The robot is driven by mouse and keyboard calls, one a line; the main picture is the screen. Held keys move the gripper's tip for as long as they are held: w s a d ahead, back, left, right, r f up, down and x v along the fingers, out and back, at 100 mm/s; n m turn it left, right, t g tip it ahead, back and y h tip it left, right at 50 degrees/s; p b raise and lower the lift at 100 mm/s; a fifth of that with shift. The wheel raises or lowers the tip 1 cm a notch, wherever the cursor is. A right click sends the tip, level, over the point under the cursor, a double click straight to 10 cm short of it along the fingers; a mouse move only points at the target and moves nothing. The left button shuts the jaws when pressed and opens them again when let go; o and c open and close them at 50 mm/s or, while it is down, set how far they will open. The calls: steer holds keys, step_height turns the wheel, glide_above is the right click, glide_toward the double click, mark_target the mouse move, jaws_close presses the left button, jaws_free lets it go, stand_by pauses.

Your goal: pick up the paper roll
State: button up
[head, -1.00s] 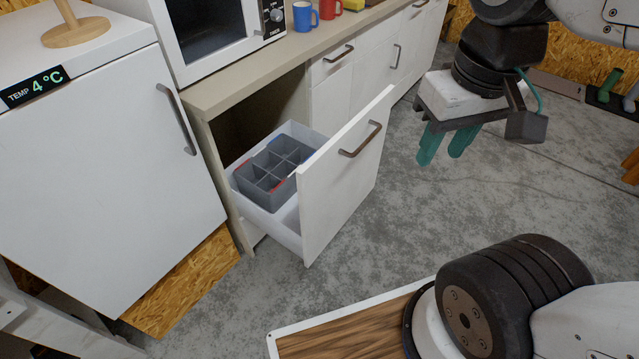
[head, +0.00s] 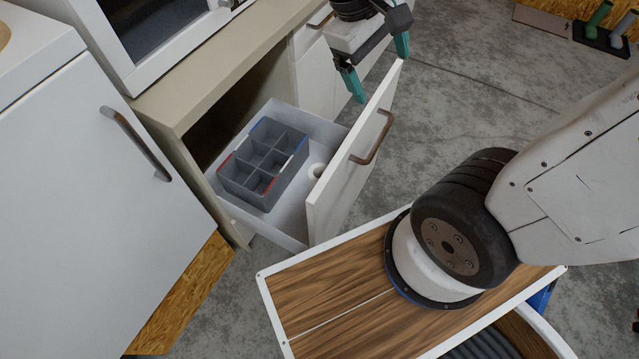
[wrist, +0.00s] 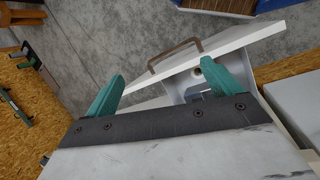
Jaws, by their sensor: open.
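The white paper roll (head: 317,171) lies in the pulled-out drawer, between the grey divider box and the drawer front (head: 352,160). Only part of it shows, the drawer front hiding some of it. My gripper (head: 379,68) is open and empty, above and beyond the drawer front's far end, apart from the roll. In the wrist view, the teal fingers of my gripper (wrist: 160,78) point towards the drawer front (wrist: 220,40) and its brown handle.
The grey divider box (head: 263,162) has several empty compartments and fills much of the drawer. The counter (head: 185,85) overhangs the drawer's back. A white fridge (head: 90,190) stands at left. Grey floor (head: 470,70) is open at right.

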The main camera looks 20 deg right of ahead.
steer(key=w+a+f+n+t+h, duration=0.1)
steer(key=w+a+f+n+h, duration=0.25)
steer(key=f, duration=0.45)
steer(key=w+a+f+n+t+h, duration=0.1)
steer(key=w+a+f+n+h, duration=0.1)
steer(key=w+f+n, duration=0.35)
steer(key=w+a+f+n+t+h, duration=0.1)
steer(key=w+a+f+n+h, duration=0.15)
steer(key=f, duration=0.65)
steer(key=a+f+n+t, duration=0.3)
steer(key=f+n+t, duration=0.15)
steer(key=f, duration=0.75)
steer(key=n+t+y, duration=0.1)
steer(key=n+t, duration=0.1)
steer(key=n, duration=0.3)
glide_toward(323, 170)
steer(key=shift+w+d+f+n, duration=0.15)
steer(key=shift+d, duration=0.3)
steer(key=shift+w+d+f+n, duration=0.15)
steer(key=shift+d, duration=0.3)
steer(key=x, duration=0.5)
steer(key=shift+w+d, duration=0.1)
steer(key=shift+w, duration=0.25)
steer(key=c, duration=1.5)
